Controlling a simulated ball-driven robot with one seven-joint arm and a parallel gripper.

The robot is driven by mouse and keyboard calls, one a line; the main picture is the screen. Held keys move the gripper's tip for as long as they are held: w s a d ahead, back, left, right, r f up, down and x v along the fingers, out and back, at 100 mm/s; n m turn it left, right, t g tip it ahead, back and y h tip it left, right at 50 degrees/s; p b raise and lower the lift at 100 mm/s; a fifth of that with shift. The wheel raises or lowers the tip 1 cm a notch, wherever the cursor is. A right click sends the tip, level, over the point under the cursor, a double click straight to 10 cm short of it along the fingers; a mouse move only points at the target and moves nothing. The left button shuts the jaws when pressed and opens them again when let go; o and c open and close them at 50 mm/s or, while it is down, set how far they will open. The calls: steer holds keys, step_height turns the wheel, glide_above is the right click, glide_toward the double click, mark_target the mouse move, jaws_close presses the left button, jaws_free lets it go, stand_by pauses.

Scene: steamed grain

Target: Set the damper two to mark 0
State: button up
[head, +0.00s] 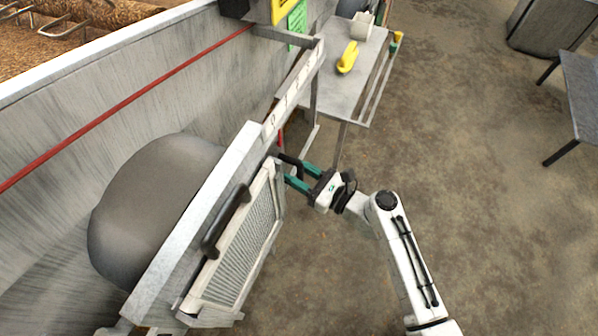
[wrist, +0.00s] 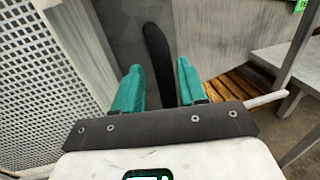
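A metal rail with small marks (head: 292,92) runs from the grey box up to the back; its figures are too small to read. A black handle (head: 290,160) stands out at the box's right end, near the foot of the rail. My gripper (head: 298,175), with teal fingers, is at this handle. In the wrist view the handle (wrist: 157,55) shows as a dark bar between the two spread fingers (wrist: 158,75), with gaps at the sides. The fingers are open; any contact cannot be told. Which damper this handle belongs to is not readable.
A second black handle (head: 226,222) lies on the box above a perforated panel (head: 240,262). A metal side table (head: 337,85) with a yellow object (head: 348,57) stands at the back. A large grey trough wall (head: 110,110) is on the left.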

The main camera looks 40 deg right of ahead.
steer(key=v, duration=1)
steer(key=shift+s+b, duration=0.35)
steer(key=shift+b, duration=0.05)
steer(key=shift+d, duration=0.15)
steer(key=s+a+f+n+g+y, duration=0.15)
steer(key=a+n+g, duration=0.3)
steer(key=n, duration=0.45)
steer(key=s+a+f+n+g+y, duration=0.1)
steer(key=s+a+f+n+g, duration=0.2)
steer(key=n+g, duration=0.35)
steer(key=s+d+r+n+g+h, duration=0.2)
steer(key=s+d+n+h, duration=0.1)
steer(key=n, duration=0.5)
steer(key=s+d+r+n+g+h+p, duration=0.1)
steer(key=s+d+r+n+g+h, duration=0.1)
steer(key=n, duration=0.6)
steer(key=s+d+g+h, duration=0.1)
steer(key=s+d+h, duration=0.1)
steer(key=s+h, duration=0.1)
steer(key=shift+s+d, duration=0.35)
steer(key=shift+s, duration=0.05)
